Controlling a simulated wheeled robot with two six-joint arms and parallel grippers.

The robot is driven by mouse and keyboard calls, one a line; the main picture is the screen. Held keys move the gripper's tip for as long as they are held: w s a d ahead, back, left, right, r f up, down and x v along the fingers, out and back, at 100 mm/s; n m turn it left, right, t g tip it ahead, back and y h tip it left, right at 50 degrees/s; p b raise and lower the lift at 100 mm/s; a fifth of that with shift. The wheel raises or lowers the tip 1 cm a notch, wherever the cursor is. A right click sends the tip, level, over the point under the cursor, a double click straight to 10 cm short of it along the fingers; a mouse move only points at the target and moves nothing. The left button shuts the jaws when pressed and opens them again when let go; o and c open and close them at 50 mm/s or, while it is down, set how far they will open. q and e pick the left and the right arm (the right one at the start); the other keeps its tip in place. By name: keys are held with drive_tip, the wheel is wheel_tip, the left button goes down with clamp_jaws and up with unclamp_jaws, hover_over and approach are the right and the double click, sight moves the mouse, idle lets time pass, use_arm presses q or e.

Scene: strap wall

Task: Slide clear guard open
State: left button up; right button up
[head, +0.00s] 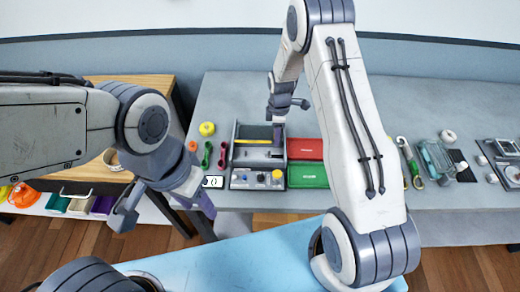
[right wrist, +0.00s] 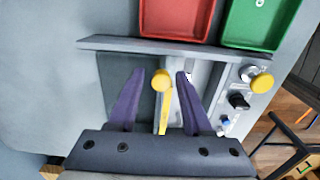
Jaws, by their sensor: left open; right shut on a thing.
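A grey machine (head: 236,160) sits on the bench and has a control panel along its front. Its clear guard is hard to make out; a yellow strip (head: 252,141) with a round yellow knob (right wrist: 161,80) at its end marks it. My right gripper (head: 278,138) is down over the machine. My left gripper (head: 165,212) is open and empty, in front of the bench's left end.
A red tray (head: 305,149) and a green tray (head: 307,175) stand right beside the machine. A yellow button (right wrist: 262,83) and dark knobs are on the panel. A yellow roll (head: 207,128) and dark-red and green tools lie to the left. Bare bench lies behind.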

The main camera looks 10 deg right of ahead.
drive_tip(key=shift+w+d+f, duration=0.1)
drive_tip(key=shift+w+f, duration=0.35)
drive_tip(key=shift+w, duration=0.2)
drive_tip(key=o, duration=0.6)
drive_tip(key=shift+c, duration=0.2)
drive_tip(key=shift+w+r, duration=0.1)
drive_tip(key=shift+r, duration=0.05)
drive_tip(key=shift+w+r+p, duration=0.1)
drive_tip(key=shift+r+p, duration=0.2)
drive_tip(key=shift+r, duration=0.25)
drive_tip(key=shift+d+r+p, duration=0.15)
drive_tip(key=shift+r+p, duration=1.5)
drive_tip(key=shift+r, duration=0.9)
drive_tip(key=shift+w, duration=0.1)
